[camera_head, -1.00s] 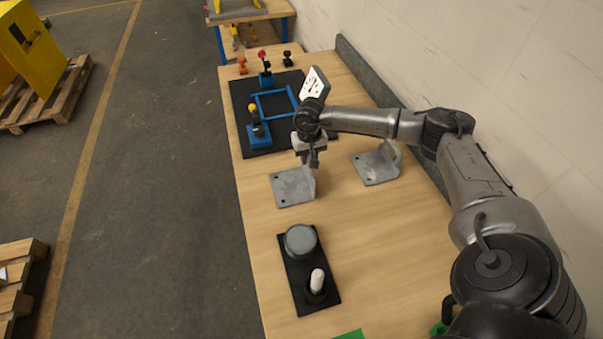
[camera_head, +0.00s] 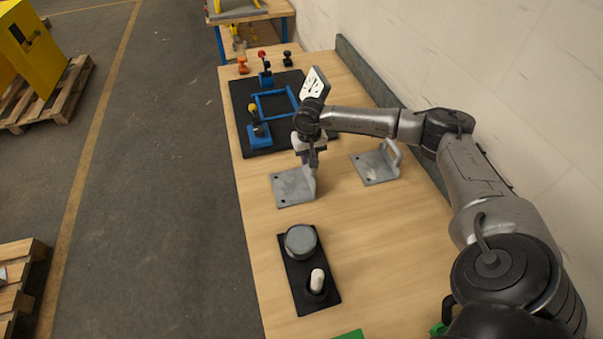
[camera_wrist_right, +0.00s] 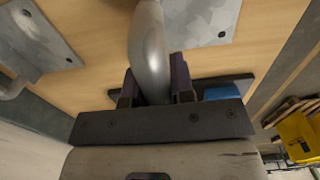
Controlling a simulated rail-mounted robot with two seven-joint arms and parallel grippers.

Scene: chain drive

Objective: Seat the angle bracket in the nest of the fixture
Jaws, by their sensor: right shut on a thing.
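The grey angle bracket (camera_head: 291,188) lies with its plate flat on the wooden table, its upright side under my right gripper. My right gripper (camera_head: 313,164) points down and is shut on the bracket's rounded grey handle (camera_wrist_right: 149,45), which passes between the fingers in the right wrist view. The bracket's plate (camera_wrist_right: 205,18) shows beyond it there. The fixture (camera_head: 243,113) is a black base behind the gripper, with a blue rectangular nest frame (camera_head: 257,106) that looks empty. My left gripper is out of view.
A second grey bracket with a handle (camera_head: 372,170) lies to the right; it also shows in the right wrist view (camera_wrist_right: 40,30). A black tray (camera_head: 303,273) with a grey round part and a white-topped peg lies in front. A white panel (camera_head: 314,84) stands behind my wrist. A wall borders the right.

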